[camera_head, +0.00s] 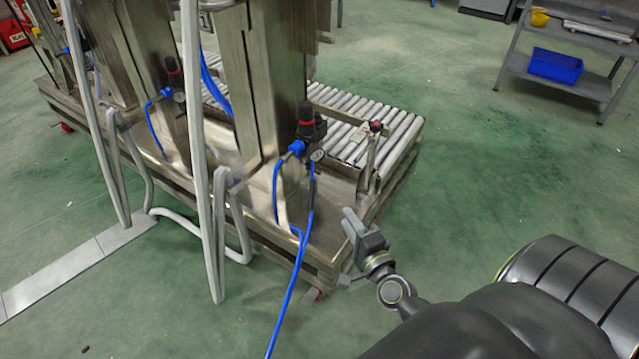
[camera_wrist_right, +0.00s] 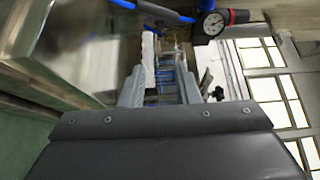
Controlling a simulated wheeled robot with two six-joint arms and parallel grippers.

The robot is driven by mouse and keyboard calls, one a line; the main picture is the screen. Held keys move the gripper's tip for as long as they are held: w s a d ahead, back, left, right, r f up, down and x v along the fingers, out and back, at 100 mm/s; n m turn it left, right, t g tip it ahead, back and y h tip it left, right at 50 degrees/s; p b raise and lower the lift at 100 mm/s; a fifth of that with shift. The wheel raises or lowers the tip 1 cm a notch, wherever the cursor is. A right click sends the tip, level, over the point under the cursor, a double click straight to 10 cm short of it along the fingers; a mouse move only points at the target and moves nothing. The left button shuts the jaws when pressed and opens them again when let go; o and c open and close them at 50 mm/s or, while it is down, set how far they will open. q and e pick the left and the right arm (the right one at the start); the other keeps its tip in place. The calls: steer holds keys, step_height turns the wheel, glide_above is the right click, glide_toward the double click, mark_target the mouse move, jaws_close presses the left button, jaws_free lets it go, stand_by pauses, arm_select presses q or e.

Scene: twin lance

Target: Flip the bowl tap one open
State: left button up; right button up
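I cannot single out the bowl tap in either view. A black regulator unit (camera_head: 310,128) with a red knob and a round gauge is fixed to the near steel column. A similar unit (camera_head: 174,82) is on the column farther left. The near unit's gauge seems to show at the top of the right wrist view (camera_wrist_right: 213,23), beside a red knob. My right gripper (camera_head: 354,222) is below and right of the near unit, beside the frame's edge, apart from the unit. Its fingers (camera_wrist_right: 161,90) are spread, with no held thing visible between them. My left gripper is out of view.
Blue hoses (camera_head: 290,285) run down from the near unit. A steel frame carries rollers (camera_head: 372,112) and a red-topped post (camera_head: 376,127) behind my gripper. Grey pipes (camera_head: 212,250) stand at left. A shelf with a blue bin (camera_head: 556,66) is far right. Green floor between is clear.

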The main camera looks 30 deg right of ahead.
mark_target(318, 174)
steer(key=w+d, duration=0.1)
steer(key=w, duration=0.4)
steer(key=w+d, duration=0.1)
steer(key=w, duration=1)
steer(key=shift+w+d, duration=0.35)
steer(key=shift+d, duration=0.05)
jaws_close()
